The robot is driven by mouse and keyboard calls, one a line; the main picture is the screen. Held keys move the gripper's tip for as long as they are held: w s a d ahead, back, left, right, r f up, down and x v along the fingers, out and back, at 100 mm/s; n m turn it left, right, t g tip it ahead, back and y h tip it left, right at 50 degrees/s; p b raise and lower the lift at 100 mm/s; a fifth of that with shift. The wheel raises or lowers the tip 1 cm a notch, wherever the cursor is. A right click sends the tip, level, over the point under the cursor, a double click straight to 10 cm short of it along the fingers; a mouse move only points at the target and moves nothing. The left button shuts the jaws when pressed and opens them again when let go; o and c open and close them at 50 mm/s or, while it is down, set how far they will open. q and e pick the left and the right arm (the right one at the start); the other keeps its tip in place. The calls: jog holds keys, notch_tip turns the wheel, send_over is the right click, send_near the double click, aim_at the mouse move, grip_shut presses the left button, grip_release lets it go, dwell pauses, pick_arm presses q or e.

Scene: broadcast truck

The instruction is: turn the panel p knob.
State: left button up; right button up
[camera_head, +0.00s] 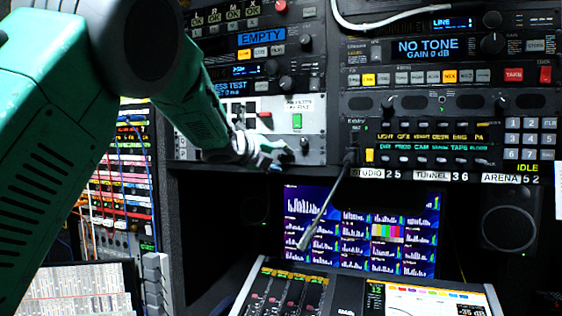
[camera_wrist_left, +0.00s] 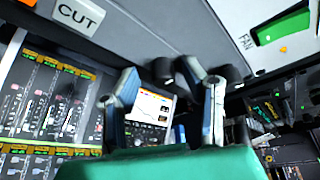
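My left gripper (camera_head: 276,154) is at the pale grey control panel (camera_head: 312,110), by its lower edge. In the left wrist view my left gripper (camera_wrist_left: 170,85) has its two fingers apart. A dark round knob (camera_wrist_left: 163,70) shows between the fingertips, with no clear contact. A second dark knob (camera_wrist_left: 234,76) is just right of the right finger. No readable "P" mark shows, so I cannot tell which knob is panel p's. In the head view the gripper partly hides the panel's lower part. My right gripper is not in view.
A mixing console (camera_head: 290,290) and a lit monitor (camera_head: 362,230) are below the panel. A button rack (camera_head: 450,75) is on the right. The panel bears a green button (camera_head: 297,121).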

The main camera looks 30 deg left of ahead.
pick_arm(q)
jog(key=shift+s+r, duration=0.1)
jog(key=shift+s, duration=0.1)
jog(key=v, duration=1.1)
jog(key=shift+s, duration=0.2)
